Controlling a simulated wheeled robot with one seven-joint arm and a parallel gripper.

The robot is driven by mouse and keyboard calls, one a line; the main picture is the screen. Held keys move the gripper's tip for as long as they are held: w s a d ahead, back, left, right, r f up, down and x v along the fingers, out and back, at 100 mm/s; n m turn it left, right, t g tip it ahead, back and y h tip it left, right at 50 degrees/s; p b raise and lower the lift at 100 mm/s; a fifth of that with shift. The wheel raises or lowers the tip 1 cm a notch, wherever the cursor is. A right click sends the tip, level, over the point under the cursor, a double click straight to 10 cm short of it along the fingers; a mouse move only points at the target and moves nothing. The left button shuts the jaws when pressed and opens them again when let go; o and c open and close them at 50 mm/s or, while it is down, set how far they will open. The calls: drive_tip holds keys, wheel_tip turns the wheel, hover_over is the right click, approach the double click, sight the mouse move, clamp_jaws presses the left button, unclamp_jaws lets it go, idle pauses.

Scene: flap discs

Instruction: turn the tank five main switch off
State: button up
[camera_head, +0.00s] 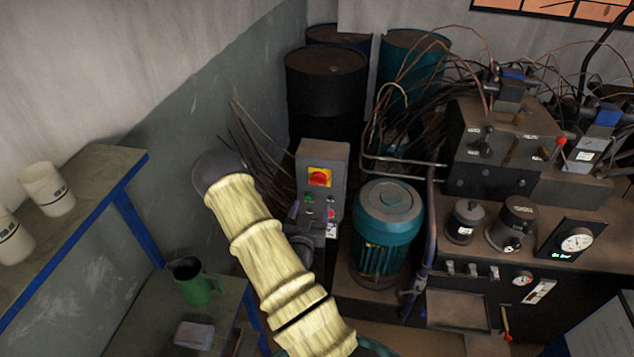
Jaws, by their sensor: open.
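A red rotary switch (319,177) on a yellow plate sits on the front of a grey control box (338,158) near the middle of the head view. It is the only switch of this kind that I see. Its label is too small to read, and I cannot tell which way its handle points. Small green and red buttons sit below it. My arm, in a pale yellow sleeve, crosses the view to the left of the box and just below it.
A teal motor (387,238) stands right of the box, beside a bent metal pipe. Dark drums (326,95) stand behind. A hydraulic bench (510,190) with levers, gauges and hoses fills the right. A blue-edged shelf (105,170) with white tubs and a green jug (196,282) are left.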

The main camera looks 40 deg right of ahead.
sight(318, 184)
drive_tip(key=p+x, duration=0.3)
drive_tip(key=x, duration=0.7)
drive_tip(key=shift+w+d, duration=0.2)
drive_tip(key=shift+w, duration=0.05)
drive_tip(key=c, duration=1)
